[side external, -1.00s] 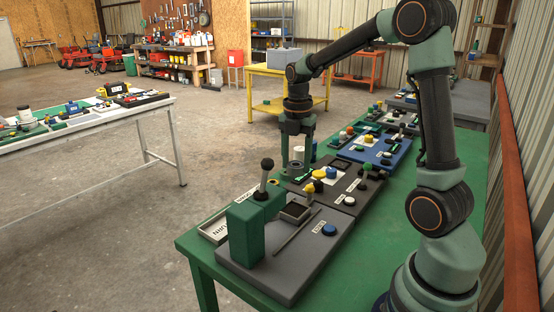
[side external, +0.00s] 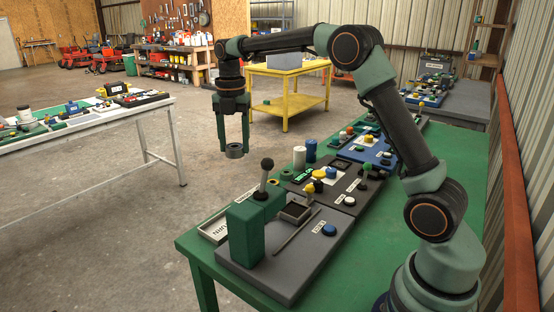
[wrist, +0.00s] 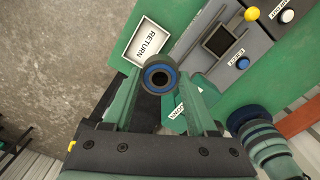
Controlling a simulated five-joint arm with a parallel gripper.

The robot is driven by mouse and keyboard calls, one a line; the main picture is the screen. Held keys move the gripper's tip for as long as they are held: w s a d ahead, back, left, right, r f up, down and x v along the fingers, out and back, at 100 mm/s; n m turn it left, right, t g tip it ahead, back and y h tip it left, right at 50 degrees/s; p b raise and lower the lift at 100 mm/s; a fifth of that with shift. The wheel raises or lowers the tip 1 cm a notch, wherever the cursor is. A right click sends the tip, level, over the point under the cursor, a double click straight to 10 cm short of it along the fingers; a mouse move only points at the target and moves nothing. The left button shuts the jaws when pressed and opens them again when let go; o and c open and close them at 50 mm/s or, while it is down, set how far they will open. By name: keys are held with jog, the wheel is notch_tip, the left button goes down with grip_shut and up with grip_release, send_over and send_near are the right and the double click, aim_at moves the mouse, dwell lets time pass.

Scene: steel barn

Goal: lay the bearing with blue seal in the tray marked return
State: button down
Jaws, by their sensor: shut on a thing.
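My gripper (side external: 233,146) is shut on a bearing (side external: 235,152), a grey ring held level in the air between the fingertips. In the wrist view the bearing (wrist: 159,78) shows a blue seal ring around a dark bore. The return tray (wrist: 134,36), a shallow tray with a white label reading RETURN, is just beyond the bearing, up and left in the wrist view. In the side external view this tray (side external: 221,218) lies at the bench's left edge, partly hidden behind the green press; the bearing is well above it and apart from it.
The green lever press (side external: 246,235) with a black knob stands beside the tray. A small dark square tray (side external: 295,211), a rod and a blue button (side external: 329,230) lie nearby. Other rings (side external: 273,182), a white cylinder (side external: 299,157) and a blue cylinder (side external: 311,150) stand farther back.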

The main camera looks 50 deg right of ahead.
jog(key=shift+n, duration=0.5)
jog(key=w+a+f, duration=0.1)
jog(key=f, duration=0.4)
jog(key=a+f, duration=0.1)
jog(key=f, duration=0.5)
jog(key=w+a+f, duration=0.1)
jog(key=f, duration=0.4)
jog(key=shift+w+a+f, duration=0.3)
jog(key=shift+w+f, duration=0.05)
jog(key=shift+f, duration=2.45)
jog(key=shift+f, duration=0.1)
jog(key=shift+c, duration=2.3)
grip_release()
